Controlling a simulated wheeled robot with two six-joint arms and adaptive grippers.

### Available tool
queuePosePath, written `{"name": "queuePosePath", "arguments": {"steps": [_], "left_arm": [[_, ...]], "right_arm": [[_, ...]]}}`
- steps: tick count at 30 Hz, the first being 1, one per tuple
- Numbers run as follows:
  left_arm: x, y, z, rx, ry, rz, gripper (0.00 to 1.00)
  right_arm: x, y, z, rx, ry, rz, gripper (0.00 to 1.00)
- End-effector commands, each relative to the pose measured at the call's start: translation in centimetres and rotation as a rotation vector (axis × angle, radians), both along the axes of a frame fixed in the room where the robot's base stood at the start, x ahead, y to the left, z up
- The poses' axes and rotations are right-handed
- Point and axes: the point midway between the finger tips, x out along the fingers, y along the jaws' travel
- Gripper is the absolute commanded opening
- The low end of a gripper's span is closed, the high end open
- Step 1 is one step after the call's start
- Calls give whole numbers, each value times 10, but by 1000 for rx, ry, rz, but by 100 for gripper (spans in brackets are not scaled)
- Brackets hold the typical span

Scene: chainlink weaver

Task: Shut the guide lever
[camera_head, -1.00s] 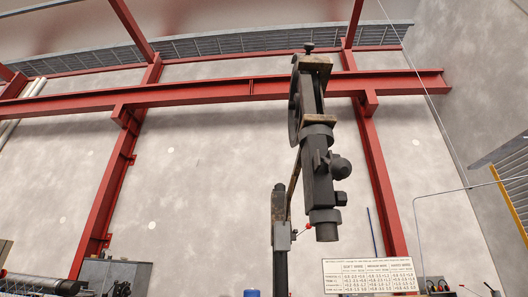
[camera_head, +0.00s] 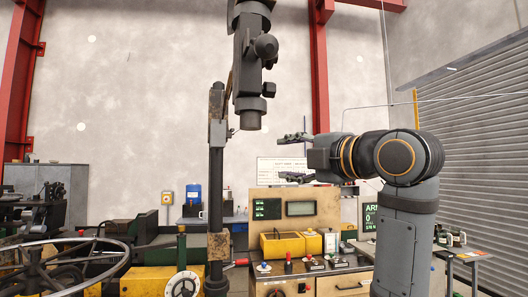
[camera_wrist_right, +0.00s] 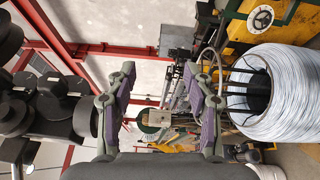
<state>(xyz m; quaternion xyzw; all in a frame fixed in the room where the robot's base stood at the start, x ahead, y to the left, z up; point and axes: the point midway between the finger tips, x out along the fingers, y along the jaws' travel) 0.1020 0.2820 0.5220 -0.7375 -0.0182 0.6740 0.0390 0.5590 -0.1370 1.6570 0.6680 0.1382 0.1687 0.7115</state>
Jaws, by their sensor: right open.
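My right gripper (camera_head: 294,157) reaches in from the right in the head view, its two fingers spread and pointing left with nothing between them. It also shows open and empty in the right wrist view (camera_wrist_right: 160,108). A dark post (camera_head: 216,180) stands left of it, clearly apart from it. A red handle (camera_head: 242,262) sticks out to the right near the post's foot. I cannot tell which one is the guide lever. My left gripper is not in view.
A control panel (camera_head: 296,209) with yellow boxes and several knobs stands below. A large handwheel (camera_head: 60,268) is at lower left. A wire coil (camera_wrist_right: 275,95) shows in the wrist view.

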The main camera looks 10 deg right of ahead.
Motion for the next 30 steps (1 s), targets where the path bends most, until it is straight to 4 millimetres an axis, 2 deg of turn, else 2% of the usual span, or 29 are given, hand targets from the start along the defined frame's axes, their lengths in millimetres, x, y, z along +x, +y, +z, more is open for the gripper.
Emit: {"name": "queuePosePath", "arguments": {"steps": [1, 3, 4, 6, 10, 13, 17, 30], "left_arm": [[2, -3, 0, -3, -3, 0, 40], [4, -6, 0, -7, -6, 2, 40], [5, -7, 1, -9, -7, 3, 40], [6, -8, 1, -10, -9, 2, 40], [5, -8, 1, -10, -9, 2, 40], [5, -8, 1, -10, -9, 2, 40], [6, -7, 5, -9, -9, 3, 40], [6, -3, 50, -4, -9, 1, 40]], "right_arm": [[-53, 5, 40, -98, -129, 14, 52], [-117, 12, 75, -245, -282, 20, 52], [-140, 14, 86, -298, -339, 19, 52], [-178, 18, 103, -394, -436, 12, 52], [-215, 21, 118, -487, -531, 2, 52], [-222, 22, 121, -508, -552, 0, 52], [-217, 25, 124, -506, -549, 3, 52], [-149, 67, 149, -502, -546, 5, 52]]}}
